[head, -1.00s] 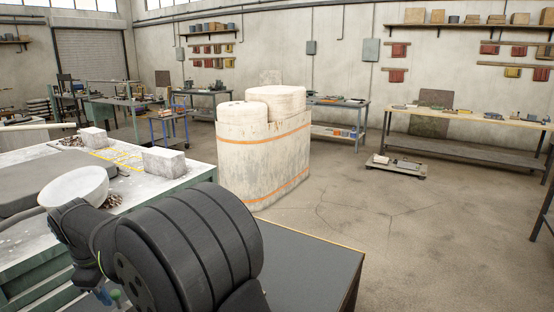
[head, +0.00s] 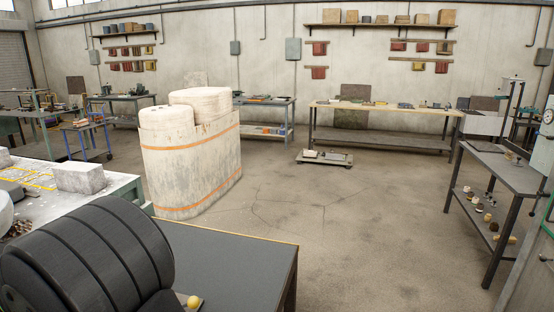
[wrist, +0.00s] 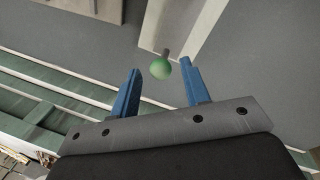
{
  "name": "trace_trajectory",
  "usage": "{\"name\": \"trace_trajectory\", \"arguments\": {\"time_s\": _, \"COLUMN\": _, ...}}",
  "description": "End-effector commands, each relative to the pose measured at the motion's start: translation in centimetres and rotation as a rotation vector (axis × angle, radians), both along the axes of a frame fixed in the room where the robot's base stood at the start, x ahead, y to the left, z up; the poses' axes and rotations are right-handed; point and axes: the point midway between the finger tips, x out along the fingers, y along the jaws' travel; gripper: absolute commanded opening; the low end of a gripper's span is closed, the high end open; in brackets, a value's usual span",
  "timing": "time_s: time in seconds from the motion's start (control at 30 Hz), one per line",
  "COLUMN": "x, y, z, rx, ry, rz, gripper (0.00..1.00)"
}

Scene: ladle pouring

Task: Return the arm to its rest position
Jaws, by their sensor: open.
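My gripper (wrist: 160,65) shows in the wrist view with its two blue fingers spread apart. Nothing is held between them. A round green knob (wrist: 160,69) with a short dark stem shows between the fingertips in the picture, on or over a pale board (wrist: 185,25); how far beyond the fingers it lies I cannot tell. In the head view my gripper is out of sight; a thick black ribbed link of my arm fills the lower left.
A dark-topped table (head: 235,255) stands right of my arm, with a yellow ball (head: 193,301) near its front. A white bowl (head: 4,212) is cut off at the left edge, near a grey block (head: 80,178). A large pale tub (head: 190,165) stands behind.

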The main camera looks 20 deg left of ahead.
Motion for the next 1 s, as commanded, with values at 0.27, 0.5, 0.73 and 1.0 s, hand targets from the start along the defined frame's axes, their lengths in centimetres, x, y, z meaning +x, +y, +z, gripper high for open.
{"name": "trace_trajectory", "arguments": {"time_s": 0.27, "x": -1.0, "y": -0.5, "z": 5.6, "rx": 0.005, "ry": 0.000, "rz": 0.001, "gripper": 0.42}}
{"name": "trace_trajectory", "arguments": {"time_s": 0.5, "x": -1.7, "y": -1.0, "z": 10.4, "rx": 0.006, "ry": 0.000, "rz": 0.001, "gripper": 0.42}}
{"name": "trace_trajectory", "arguments": {"time_s": 0.73, "x": -2.5, "y": -1.5, "z": 14.9, "rx": 0.006, "ry": 0.000, "rz": 0.001, "gripper": 0.42}}
{"name": "trace_trajectory", "arguments": {"time_s": 1.0, "x": -1.5, "y": -1.0, "z": 8.9, "rx": -0.003, "ry": 0.001, "rz": 0.000, "gripper": 0.42}}
